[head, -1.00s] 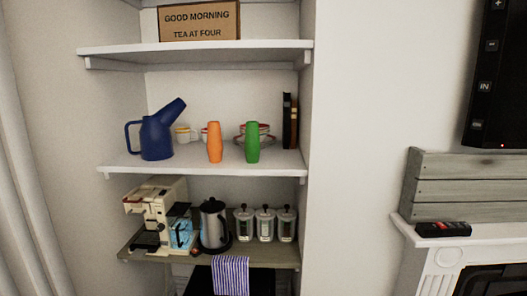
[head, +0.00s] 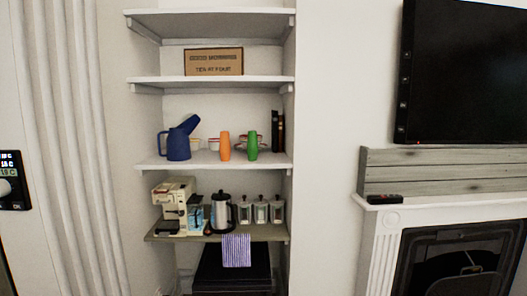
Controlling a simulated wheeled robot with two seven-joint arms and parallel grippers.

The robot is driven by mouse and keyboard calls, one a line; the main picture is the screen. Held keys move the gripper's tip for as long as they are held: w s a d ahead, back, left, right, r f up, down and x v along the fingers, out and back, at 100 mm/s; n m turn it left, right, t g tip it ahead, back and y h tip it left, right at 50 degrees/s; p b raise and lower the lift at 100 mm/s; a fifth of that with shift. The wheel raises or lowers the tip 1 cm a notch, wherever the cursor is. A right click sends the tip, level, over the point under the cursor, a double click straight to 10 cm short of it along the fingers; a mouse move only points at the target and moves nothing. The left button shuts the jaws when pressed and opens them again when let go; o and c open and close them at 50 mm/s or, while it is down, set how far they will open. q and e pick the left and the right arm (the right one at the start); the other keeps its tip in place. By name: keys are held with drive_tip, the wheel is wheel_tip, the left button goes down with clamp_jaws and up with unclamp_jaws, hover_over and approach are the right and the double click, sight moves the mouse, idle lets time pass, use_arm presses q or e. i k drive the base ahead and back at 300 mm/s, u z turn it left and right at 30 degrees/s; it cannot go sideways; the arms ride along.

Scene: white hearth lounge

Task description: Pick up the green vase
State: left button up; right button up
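The green vase (head: 252,146) stands upright on the middle white shelf (head: 215,165), near its front edge. An orange vase (head: 225,146) stands just to its left, with a small gap between them. Cups and a stack of dishes sit behind the vases and are partly hidden. Neither of my grippers shows in the head view.
A blue watering can (head: 178,146) stands left of the vases, and dark books (head: 278,132) stand to the right. Below are a coffee machine (head: 174,206), a kettle (head: 221,212) and several jars. A fireplace (head: 458,255) and a television (head: 465,75) are at right.

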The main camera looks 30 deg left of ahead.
sight(252, 147)
drive_tip(key=z, duration=0.4)
drive_tip(key=i, duration=0.7)
drive_tip(key=z, duration=0.4)
drive_tip(key=i, duration=0.9)
drive_tip(key=u, duration=0.25)
